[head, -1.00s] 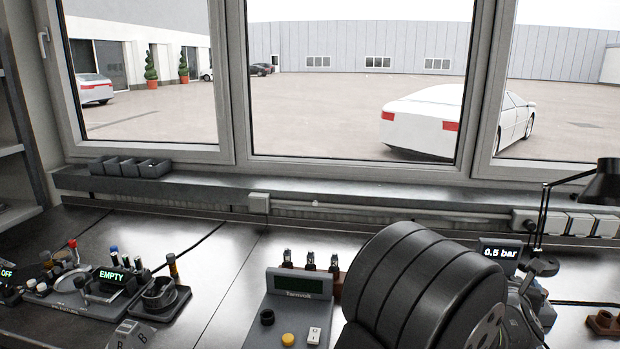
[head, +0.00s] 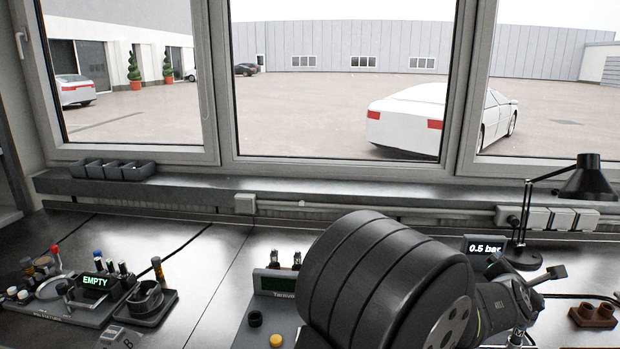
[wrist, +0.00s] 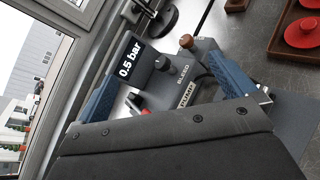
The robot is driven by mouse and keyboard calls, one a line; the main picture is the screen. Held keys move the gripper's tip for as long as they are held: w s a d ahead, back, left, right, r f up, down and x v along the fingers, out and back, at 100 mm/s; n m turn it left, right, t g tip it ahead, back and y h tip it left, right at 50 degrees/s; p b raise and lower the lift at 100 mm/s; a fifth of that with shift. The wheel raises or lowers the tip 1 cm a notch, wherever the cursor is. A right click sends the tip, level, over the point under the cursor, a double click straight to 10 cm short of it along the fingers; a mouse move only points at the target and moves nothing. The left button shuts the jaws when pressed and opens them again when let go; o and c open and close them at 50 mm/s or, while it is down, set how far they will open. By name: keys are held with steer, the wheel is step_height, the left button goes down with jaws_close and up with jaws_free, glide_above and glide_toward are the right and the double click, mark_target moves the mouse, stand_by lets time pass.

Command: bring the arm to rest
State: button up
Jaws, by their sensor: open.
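My gripper (wrist: 168,52) shows in the wrist view with its two blue fingers wide apart and nothing between them. Beyond the fingers is a grey device with a lit 0.5 bar display (wrist: 130,58), a wooden-knobbed lever and lettering that reads BLEED. In the head view my thick black arm fills the lower middle and right. The same display (head: 485,248) stands just behind it. The fingers cannot be made out clearly in the head view, and the arm hides part of the bench there.
A black desk lamp (head: 585,180) stands at the back right. A brown block (head: 596,314) lies at the right. A console with an EMPTY display (head: 95,282) and a black holder (head: 150,300) stand at the left. A brown tray (wrist: 278,52) holds red round parts.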

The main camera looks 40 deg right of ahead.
steer(key=w+d+m+g+y, duration=0.25)
steer(key=d+m+g, duration=0.2)
steer(key=m, duration=0.85)
steer(key=w+a+m+y, duration=0.1)
steer(key=w+m+y, duration=0.1)
steer(key=m, duration=0.2)
steer(key=w+f+m+t+y, duration=0.1)
steer(key=w+m+y, duration=0.2)
steer(key=m, duration=0.1)
steer(key=w+a+f+m+t+y, duration=0.1)
steer(key=w+m+y, duration=0.1)
steer(key=m, duration=0.2)
steer(key=shift+w+a+f+m+y, duration=0.15)
steer(key=shift+a+f+m+y, duration=0.1)
steer(key=shift+a+m, duration=0.15)
steer(key=m+y, duration=0.1)
steer(key=w+a+m, duration=0.1)
steer(key=shift+a+f+m+t+y, duration=0.15)
steer(key=shift+f+m+t+y, duration=0.2)
steer(key=shift+f+m+y, duration=0.05)
steer(key=shift+a+f, duration=0.1)
steer(key=shift+f, duration=0.5)
